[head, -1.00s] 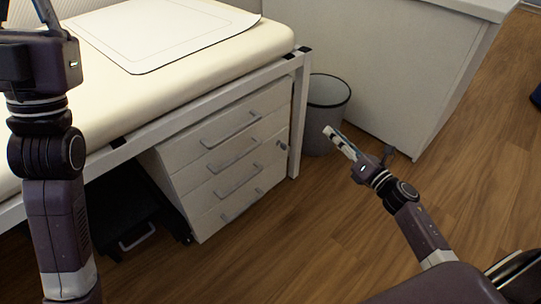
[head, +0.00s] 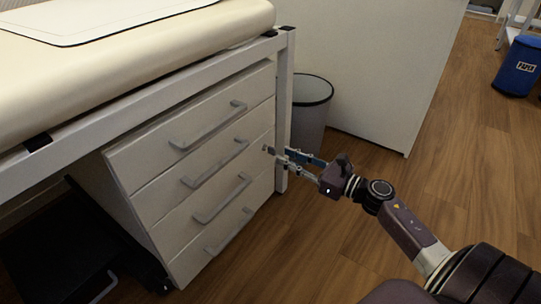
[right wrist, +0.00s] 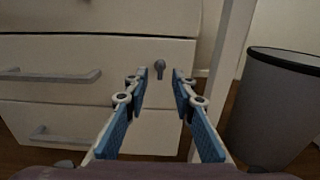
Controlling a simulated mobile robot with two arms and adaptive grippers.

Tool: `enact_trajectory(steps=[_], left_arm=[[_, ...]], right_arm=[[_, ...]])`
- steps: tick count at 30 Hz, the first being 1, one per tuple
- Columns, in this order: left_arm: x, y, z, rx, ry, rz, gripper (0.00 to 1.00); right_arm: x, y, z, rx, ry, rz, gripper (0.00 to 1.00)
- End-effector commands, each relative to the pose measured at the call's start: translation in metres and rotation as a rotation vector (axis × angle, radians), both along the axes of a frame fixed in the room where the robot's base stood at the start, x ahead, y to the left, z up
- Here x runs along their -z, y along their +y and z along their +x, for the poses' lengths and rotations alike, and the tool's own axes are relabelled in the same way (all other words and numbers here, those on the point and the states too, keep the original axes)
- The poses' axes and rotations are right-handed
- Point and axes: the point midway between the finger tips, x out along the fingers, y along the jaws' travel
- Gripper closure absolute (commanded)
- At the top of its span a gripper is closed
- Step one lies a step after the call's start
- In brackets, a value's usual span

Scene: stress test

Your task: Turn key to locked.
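A small grey key (right wrist: 160,67) sits in the lock on the front of a white drawer cabinet (head: 152,168), near the right edge of a drawer. In the head view the key (head: 266,149) is a small dark spot just left of my fingertips. My right gripper (head: 283,154) points at it from the right. In the right wrist view this gripper (right wrist: 159,76) is open, its blue-padded fingers apart, with the key ahead between the tips. I cannot tell the exact gap to the key. My left gripper is out of view.
A grey bin (head: 311,108) stands right of the cabinet, behind a white table leg (head: 284,85). The padded bed (head: 120,65) overhangs the cabinet. Drawer handles (head: 210,128) stick out from the front. The wooden floor (head: 440,170) at right is clear, with a blue bin (head: 519,66) farther back.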

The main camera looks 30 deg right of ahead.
Motion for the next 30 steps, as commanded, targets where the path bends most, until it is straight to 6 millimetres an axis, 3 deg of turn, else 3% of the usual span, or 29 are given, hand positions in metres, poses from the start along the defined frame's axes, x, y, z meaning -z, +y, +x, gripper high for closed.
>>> enact_trajectory(steps=[9, 22, 28, 30], left_arm=[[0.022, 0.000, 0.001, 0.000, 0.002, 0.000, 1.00], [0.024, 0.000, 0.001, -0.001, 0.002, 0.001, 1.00], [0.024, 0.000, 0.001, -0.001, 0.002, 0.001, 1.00], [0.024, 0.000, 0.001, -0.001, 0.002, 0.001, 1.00]], right_arm=[[0.002, 0.017, 0.043, 0.000, -0.001, -0.001, 0.76], [0.000, 0.021, 0.052, 0.001, 0.000, 0.001, 0.76], [0.000, 0.021, 0.052, 0.001, 0.000, 0.001, 0.98], [0.000, 0.021, 0.052, 0.001, 0.001, 0.002, 1.00]])
